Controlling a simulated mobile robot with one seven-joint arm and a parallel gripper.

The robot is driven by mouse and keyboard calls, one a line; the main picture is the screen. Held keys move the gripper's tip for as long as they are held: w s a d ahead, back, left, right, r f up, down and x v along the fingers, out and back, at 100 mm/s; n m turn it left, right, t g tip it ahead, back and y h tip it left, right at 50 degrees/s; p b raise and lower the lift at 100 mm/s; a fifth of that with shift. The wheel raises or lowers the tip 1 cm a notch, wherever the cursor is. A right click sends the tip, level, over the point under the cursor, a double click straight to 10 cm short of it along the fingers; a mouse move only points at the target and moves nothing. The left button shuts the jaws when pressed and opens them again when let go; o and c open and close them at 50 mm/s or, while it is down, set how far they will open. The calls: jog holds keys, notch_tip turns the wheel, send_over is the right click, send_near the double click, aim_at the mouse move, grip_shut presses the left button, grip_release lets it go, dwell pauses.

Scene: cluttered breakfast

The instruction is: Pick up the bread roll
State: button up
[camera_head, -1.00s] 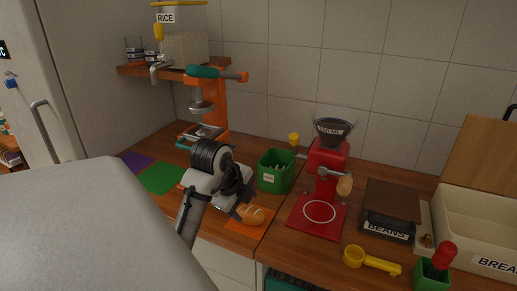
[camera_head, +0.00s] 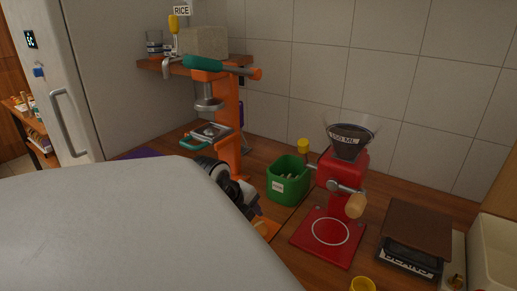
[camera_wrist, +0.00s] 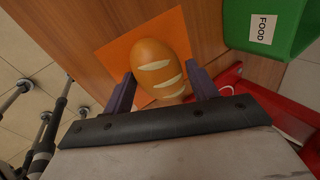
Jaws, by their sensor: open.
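The bread roll (camera_wrist: 156,68) is golden brown with pale slashes and lies on an orange mat (camera_wrist: 118,55) in the wrist view. My gripper (camera_wrist: 162,88) is open, with one purple finger on each side of the roll's near end. I cannot tell whether the fingers touch it. In the head view my arm hides the roll almost wholly; an edge of the orange mat (camera_head: 268,230) shows beside my gripper (camera_head: 258,212).
A green bin labelled FOOD (camera_wrist: 268,22) stands close beside the mat; it also shows in the head view (camera_head: 288,183). A red grinder (camera_head: 342,178) stands to its right on a red base. An orange press (camera_head: 228,120) stands behind. The counter edge is near.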

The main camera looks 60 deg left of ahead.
jog(key=shift+s, duration=0.1)
jog(key=c, duration=0.8)
jog(key=shift+o, duration=0.2)
jog(key=shift+r, duration=0.1)
notch_tip(320, 180, up, 20)
